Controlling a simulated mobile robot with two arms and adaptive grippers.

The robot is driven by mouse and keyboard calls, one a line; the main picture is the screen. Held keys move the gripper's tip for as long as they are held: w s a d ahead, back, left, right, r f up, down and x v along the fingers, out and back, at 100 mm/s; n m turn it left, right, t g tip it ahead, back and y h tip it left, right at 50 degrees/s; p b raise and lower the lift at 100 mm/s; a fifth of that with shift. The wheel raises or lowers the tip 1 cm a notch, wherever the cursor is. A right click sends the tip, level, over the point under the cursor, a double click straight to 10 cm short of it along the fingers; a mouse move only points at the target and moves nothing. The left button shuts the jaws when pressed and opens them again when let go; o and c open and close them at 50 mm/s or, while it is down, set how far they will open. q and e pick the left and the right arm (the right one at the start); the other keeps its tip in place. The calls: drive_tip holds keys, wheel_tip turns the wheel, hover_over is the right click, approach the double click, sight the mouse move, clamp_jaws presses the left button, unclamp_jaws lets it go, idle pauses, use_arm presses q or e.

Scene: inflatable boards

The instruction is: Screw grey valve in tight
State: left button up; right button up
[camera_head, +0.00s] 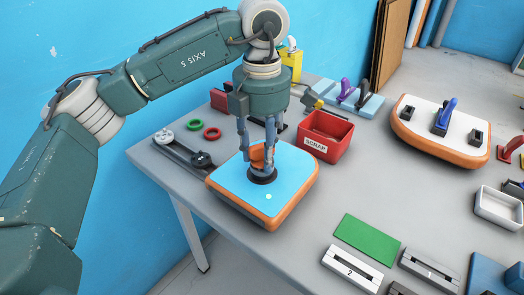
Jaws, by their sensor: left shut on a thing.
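A small inflatable board (292,167) with a light blue top and an orange rim lies on the table. A dark round valve seat (263,177) is set in its top. My left gripper (262,162) points straight down over this seat, its fingers shut on an orange-brown part (257,153). The fingers hide much of the part, and I cannot tell how deep it sits in the seat. A light grey round piece (164,136) and a black round piece (201,159) rest on a dark rail left of the board. My right gripper is not in view.
A red scrap bin (326,136) stands close behind the board. Green (194,124) and red rings (213,133) lie behind left. A larger white-topped board (415,123) is at the right. A green mat (366,239) and numbered grey blocks (352,269) lie in front right.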

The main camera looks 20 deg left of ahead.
sight(262, 144)
use_arm(q)
drive_tip(key=shift+r+p, duration=1.75)
drive_tip(key=shift+r, duration=0.75)
drive_tip(key=shift+r, duration=0.1)
drive_tip(key=shift+r+p, duration=0.35)
drive_tip(key=shift+p, duration=0.05)
wheel_tip(262, 144, up, 5)
drive_tip(key=p, duration=0.5)
drive_tip(key=shift+r, duration=0.1)
drive_tip(key=shift+s+a+f+m+b, duration=0.1)
drive_tip(key=shift+s+f+m+b, duration=0.1)
drive_tip(key=shift+f+m, duration=0.25)
drive_tip(key=shift+s+a+f+m+b, duration=0.1)
drive_tip(key=shift+f+m+b, duration=0.15)
drive_tip(key=shift+f, duration=0.25)
drive_tip(key=s+a+f+m, duration=0.2)
drive_tip(key=s+f+m, duration=0.3)
drive_tip(key=m, duration=0.7)
drive_tip(key=s+a+f+m, duration=0.1)
drive_tip(key=s+f+m, duration=0.5)
drive_tip(key=m, duration=0.6)
drive_tip(key=shift+s+a, duration=0.35)
drive_tip(key=shift+s, duration=0.75)
